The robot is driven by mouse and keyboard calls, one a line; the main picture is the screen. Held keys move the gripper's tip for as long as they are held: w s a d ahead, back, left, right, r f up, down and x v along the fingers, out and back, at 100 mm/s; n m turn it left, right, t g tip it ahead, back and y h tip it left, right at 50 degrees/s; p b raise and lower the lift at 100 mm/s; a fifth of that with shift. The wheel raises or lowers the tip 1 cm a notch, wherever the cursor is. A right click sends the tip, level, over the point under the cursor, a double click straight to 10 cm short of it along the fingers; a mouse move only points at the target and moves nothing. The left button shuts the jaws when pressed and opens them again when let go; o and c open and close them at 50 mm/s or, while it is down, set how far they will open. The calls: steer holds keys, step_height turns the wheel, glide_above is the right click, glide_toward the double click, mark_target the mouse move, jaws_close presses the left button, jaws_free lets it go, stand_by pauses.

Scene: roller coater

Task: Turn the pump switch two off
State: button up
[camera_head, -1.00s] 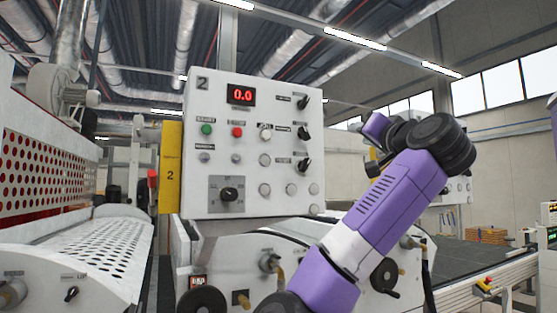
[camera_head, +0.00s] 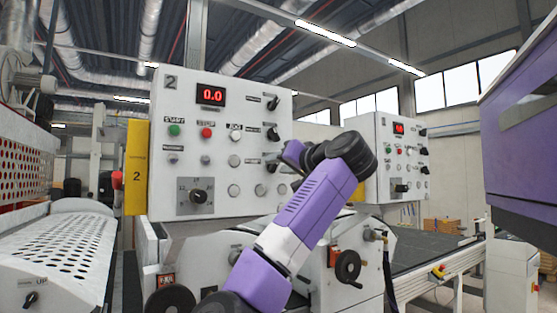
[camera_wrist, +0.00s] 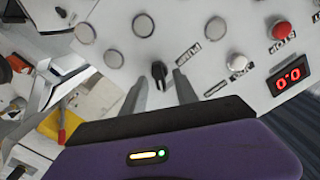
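The pump switch is a black rotary knob (camera_wrist: 159,72) beside a label reading PUMP in the wrist view. It is the lowest of three black switches on control panel 2 (camera_head: 222,112) in the head view, where the switch (camera_head: 272,168) shows just left of my wrist. My gripper (camera_wrist: 160,80) is open and empty. Its two grey fingers point at the panel, one on each side of the knob, with gaps to it. I cannot tell how far the fingertips are from the panel face. My gripper's fingers are mostly hidden in the head view.
Panel 2 also has a red display (camera_head: 211,95), a green button (camera_head: 174,130), a red stop button (camera_head: 207,132) and a large dial (camera_head: 198,197). A second similar panel (camera_head: 395,160) stands behind to the right. A perforated guard (camera_head: 60,240) is at left.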

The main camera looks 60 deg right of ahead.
steer(key=shift+w+d, duration=0.2)
steer(key=shift+w, duration=0.1)
jaws_close()
steer(key=shift+f, duration=0.15)
steer(key=shift+n+b, duration=0.65)
steer(key=shift+n, duration=0.05)
steer(key=n+b, duration=0.2)
steer(key=n, duration=0.5)
steer(key=n+b, duration=0.1)
steer(key=n, duration=0.2)
steer(key=shift+w+a, duration=0.1)
steer(key=shift+a, duration=0.1)
steer(key=shift+n, duration=0.3)
